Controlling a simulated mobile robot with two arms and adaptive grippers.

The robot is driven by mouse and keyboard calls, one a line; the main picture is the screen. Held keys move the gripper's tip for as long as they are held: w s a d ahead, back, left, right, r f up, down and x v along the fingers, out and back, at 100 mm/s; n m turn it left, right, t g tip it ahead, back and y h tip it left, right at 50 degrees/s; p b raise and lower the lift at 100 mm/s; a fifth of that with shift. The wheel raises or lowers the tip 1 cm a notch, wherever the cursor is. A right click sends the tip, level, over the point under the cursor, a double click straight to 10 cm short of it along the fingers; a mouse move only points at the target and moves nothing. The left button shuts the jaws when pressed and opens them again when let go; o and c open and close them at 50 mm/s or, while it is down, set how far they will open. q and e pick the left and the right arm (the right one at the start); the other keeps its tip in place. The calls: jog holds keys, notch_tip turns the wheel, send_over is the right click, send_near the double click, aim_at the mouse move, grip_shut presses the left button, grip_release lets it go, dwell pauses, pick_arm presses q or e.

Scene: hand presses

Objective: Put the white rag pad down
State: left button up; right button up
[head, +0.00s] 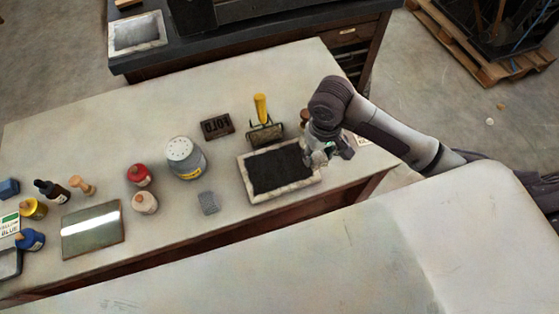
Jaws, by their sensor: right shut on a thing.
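My right gripper (324,160) comes in from the right and is over the right edge of the pale-framed black slab (244,173). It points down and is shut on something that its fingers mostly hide. I take this to be the white rag pad, though I cannot make out its shape. I cannot tell whether it touches the slab or is held just above it. My left gripper is not in view.
A yellow-handled roller (261,107) and a dark type block (217,126) stand behind the slab. The back left of the bench (100,125) is clear.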

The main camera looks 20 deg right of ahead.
jog(key=p, duration=0.1)
send_over(279, 168)
notch_tip(279, 168, down, 6)
jog(key=shift+r, duration=0.1)
jog(key=shift+a, duration=0.15)
notch_tip(279, 168, down, 4)
jog(key=shift+r+p, duration=0.2)
jog(key=shift+p, duration=0.45)
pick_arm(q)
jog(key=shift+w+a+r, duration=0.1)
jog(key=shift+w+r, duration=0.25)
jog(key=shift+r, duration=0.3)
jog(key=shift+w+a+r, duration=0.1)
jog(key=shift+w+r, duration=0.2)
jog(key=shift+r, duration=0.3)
pick_arm(e)
jog(key=shift+f, duration=0.35)
jog(key=shift+f, duration=0.1)
jog(key=o, duration=1)
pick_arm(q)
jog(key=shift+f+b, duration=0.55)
pick_arm(e)
notch_tip(279, 168, up, 12)
jog(key=shift+r, duration=0.15)
